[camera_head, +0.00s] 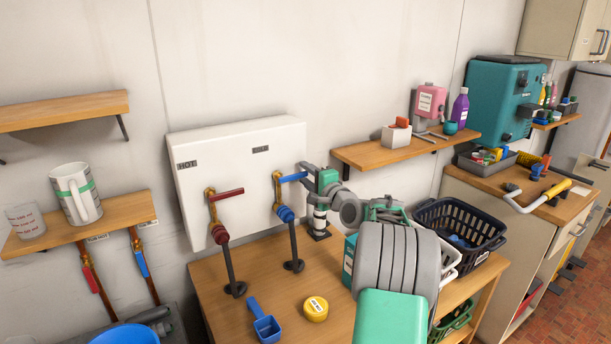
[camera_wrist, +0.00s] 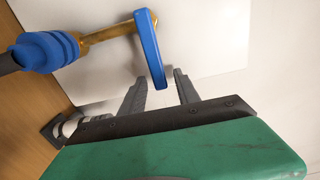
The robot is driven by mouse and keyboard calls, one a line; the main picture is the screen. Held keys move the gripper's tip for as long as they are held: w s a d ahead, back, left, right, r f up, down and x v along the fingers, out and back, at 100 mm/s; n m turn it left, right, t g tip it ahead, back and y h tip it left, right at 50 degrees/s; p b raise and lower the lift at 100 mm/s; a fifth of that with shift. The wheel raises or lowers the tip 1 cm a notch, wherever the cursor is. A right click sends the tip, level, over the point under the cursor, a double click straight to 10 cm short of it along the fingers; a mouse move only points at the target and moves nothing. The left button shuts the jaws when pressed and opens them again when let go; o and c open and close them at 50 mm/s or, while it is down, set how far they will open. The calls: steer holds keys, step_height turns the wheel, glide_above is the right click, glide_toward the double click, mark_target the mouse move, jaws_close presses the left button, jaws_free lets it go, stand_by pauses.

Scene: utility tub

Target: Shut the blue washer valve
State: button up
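The blue washer valve has a flat blue lever (camera_head: 292,177) on a brass body (camera_head: 278,190), on the right of the white panel. The lever sticks out sideways to the right, roughly across the upright pipe. In the wrist view the blue lever (camera_wrist: 150,48) hangs down from the brass stem, its free end between or just in front of my fingertips. My gripper (camera_head: 307,170) is at the lever's free end. The wrist view shows my gripper (camera_wrist: 160,77) with its two grey fingers apart, on either side of the lever's end. I cannot tell whether either finger touches it.
A red-levered valve (camera_head: 226,194) stands to the left on the same white panel (camera_head: 240,150). Below, the wooden counter (camera_head: 215,285) holds a blue scoop (camera_head: 266,325) and a yellow round tin (camera_head: 316,309). A dark basket (camera_head: 470,222) stands right of my arm.

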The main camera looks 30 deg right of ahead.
steer(key=s+b, duration=0.1)
steer(key=s, duration=0.6)
steer(key=shift+s+a+b, duration=0.2)
steer(key=shift+s+b, duration=0.1)
steer(key=shift+b, duration=0.1)
steer(key=s+a+f+n+g+y, duration=0.1)
steer(key=a+f+n+g, duration=0.25)
steer(key=a, duration=0.45)
steer(key=s+a+f+n+g+y, duration=0.15)
steer(key=a+n, duration=0.25)
steer(key=a, duration=0.4)
steer(key=s+a+f+n+g, duration=0.1)
steer(key=a+f+n+g, duration=0.2)
steer(key=a, duration=0.6)
steer(key=s+a+f+n+g, duration=0.2)
steer(key=s+a+f, duration=0.1)
steer(key=s, duration=0.4)
steer(key=s+a+f+n+g+h, duration=0.1)
steer(key=s+a+f+n+g, duration=0.1)
steer(key=s, duration=0.6)
steer(key=s+a+f+n+g, duration=0.2)
steer(key=s+a+f+n, duration=0.2)
steer(key=s, duration=0.4)
steer(key=shift+g, duration=0.3)
steer(key=shift+w+h, duration=0.1)
steer(key=shift+h, duration=0.15)
